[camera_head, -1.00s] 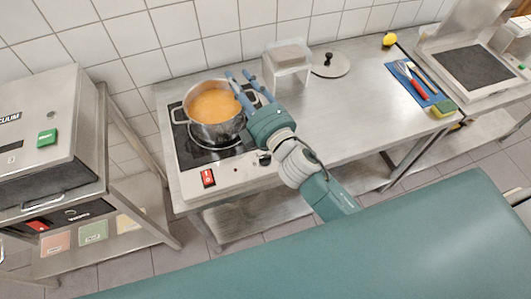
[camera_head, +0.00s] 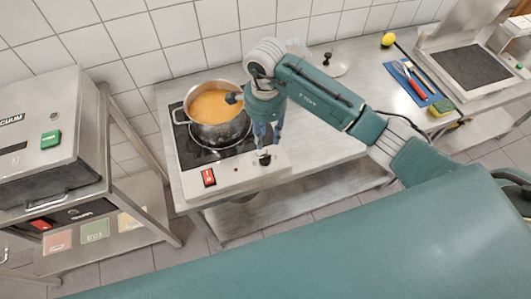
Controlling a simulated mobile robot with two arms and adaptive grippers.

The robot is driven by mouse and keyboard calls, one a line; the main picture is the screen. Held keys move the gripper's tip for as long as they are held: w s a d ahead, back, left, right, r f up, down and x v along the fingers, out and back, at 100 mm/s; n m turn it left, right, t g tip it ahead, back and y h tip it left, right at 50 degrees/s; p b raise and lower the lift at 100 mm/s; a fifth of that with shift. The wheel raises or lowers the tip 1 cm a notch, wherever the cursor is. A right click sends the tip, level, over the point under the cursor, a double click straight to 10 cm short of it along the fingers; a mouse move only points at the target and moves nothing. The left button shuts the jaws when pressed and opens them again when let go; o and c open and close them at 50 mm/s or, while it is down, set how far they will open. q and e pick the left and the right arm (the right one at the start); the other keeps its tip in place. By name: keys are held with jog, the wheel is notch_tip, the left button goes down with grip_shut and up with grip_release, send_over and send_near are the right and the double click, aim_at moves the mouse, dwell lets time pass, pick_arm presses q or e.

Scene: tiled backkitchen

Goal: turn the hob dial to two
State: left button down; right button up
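The hob dial (camera_head: 264,159) is a small black knob on the front panel of the steel hob unit (camera_head: 235,178), to the right of a lit red switch (camera_head: 208,177). My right gripper (camera_head: 266,146) points down just above and behind the dial. Its two blue fingers are apart, with a gap between them and nothing seen in it. I cannot tell whether the fingertips touch the dial. The dial's pointer and markings are too small to read. My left gripper is not in view.
A pot of orange soup (camera_head: 212,105) stands on the black hob close to my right gripper. My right forearm crosses over the counter and partly hides a white stand. A lid (camera_head: 332,62), a blue mat (camera_head: 418,84) with utensils, and a lemon (camera_head: 388,40) lie further right.

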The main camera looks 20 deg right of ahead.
aim_at(265, 157)
notch_tip(265, 157, down, 9)
jog(key=p, duration=0.3)
jog(key=shift+s+a+f, duration=0.1)
jog(key=shift+a+f, duration=0.05)
jog(key=shift+f, duration=0.5)
grip_shut()
